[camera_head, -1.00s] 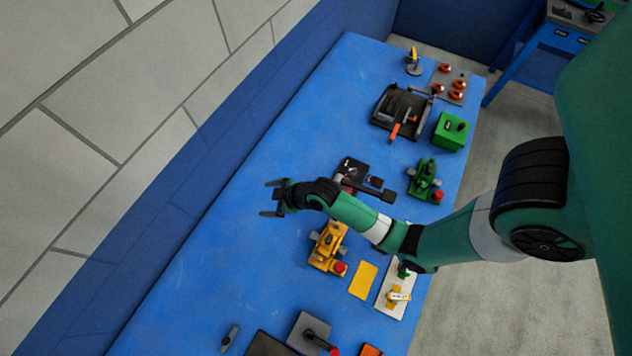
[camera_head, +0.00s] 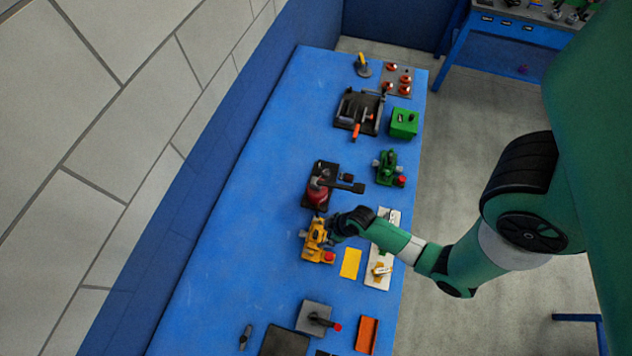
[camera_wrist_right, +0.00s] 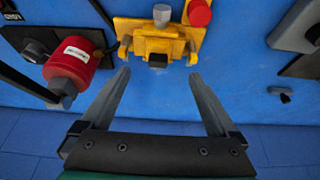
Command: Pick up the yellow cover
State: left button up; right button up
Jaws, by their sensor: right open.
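A yellow block-like fixture (camera_head: 316,244) with a red knob stands on the blue table. A flat yellow rectangle (camera_head: 350,263) lies just right of it; I cannot tell which of the two is the cover. My right gripper (camera_wrist_right: 160,76) is open and empty. In the wrist view the yellow fixture (camera_wrist_right: 160,38) lies just beyond the fingertips, roughly centred between them, with two small yellow prongs pointing toward me. No contact shows. In the head view the right wrist is beside the fixture and partly covers its right side. My left gripper is not in view.
A red cylinder (camera_wrist_right: 72,62) on a black plate stands left of the fixture in the wrist view. A grey plate with a lever (camera_head: 315,318) and an orange tray (camera_head: 367,334) lie nearer. The table's left strip (camera_head: 225,235) is clear.

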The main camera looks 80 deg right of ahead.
aim_at(317, 233)
jog(key=b+x, duration=0.1)
jog(key=x, duration=0.2)
jog(key=shift+r, duration=0.1)
jog(key=b+x, duration=0.4)
jog(key=x, duration=0.1)
jog(key=shift+w+d, duration=0.15)
jog(key=shift+d, duration=0.05)
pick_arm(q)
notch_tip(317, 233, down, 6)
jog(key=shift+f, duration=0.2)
pick_arm(e)
grip_shut()
